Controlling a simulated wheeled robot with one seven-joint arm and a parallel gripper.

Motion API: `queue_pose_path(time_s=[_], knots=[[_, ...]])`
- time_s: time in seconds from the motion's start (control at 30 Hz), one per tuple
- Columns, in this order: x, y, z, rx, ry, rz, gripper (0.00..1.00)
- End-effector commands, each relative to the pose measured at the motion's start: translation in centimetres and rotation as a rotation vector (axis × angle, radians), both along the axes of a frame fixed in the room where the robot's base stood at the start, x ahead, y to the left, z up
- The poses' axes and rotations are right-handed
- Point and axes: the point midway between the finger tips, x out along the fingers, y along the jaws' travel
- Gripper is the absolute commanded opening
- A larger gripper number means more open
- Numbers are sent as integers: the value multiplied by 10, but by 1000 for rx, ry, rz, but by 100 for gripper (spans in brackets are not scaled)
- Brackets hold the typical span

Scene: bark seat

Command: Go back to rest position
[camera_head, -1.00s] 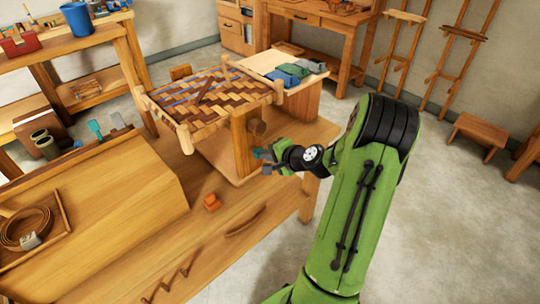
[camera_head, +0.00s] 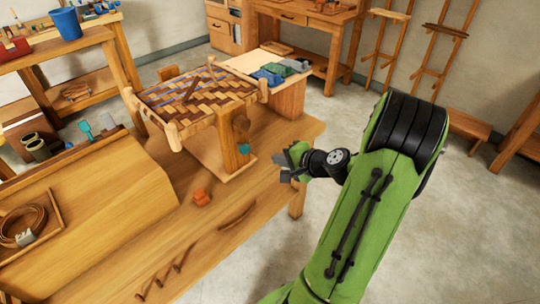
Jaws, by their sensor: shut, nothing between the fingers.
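My gripper (camera_head: 284,166) is at the right of the workbench, near its right edge, with my green arm behind it. It is shut and empty. The woven bark seat (camera_head: 197,93) stands on the workbench (camera_head: 130,205) to the left of my gripper, on a wooden support. My gripper is apart from the seat and from both pieces.
An orange block (camera_head: 201,197) lies on the bench in front of the seat. Folded cloths (camera_head: 277,73) lie behind the seat. A coiled strap (camera_head: 22,225) is in a tray at the left. Open floor (camera_head: 440,220) lies right of my arm.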

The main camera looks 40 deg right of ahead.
Motion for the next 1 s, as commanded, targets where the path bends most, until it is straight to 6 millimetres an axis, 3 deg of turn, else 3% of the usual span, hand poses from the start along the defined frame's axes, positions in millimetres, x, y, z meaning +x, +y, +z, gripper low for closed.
queue_pose_path(time_s=[0.17,0.47,0.57,0.67,0.73,0.9,1.0], knots=[[-12,0,7,1,-1,0,0],[-8,8,10,-20,14,31,0],[4,47,27,-122,91,181,0],[7,107,52,-302,212,413,0],[-2,148,71,-439,291,567,0],[-51,225,125,-779,416,866,0],[-92,253,155,-946,437,984,0]])
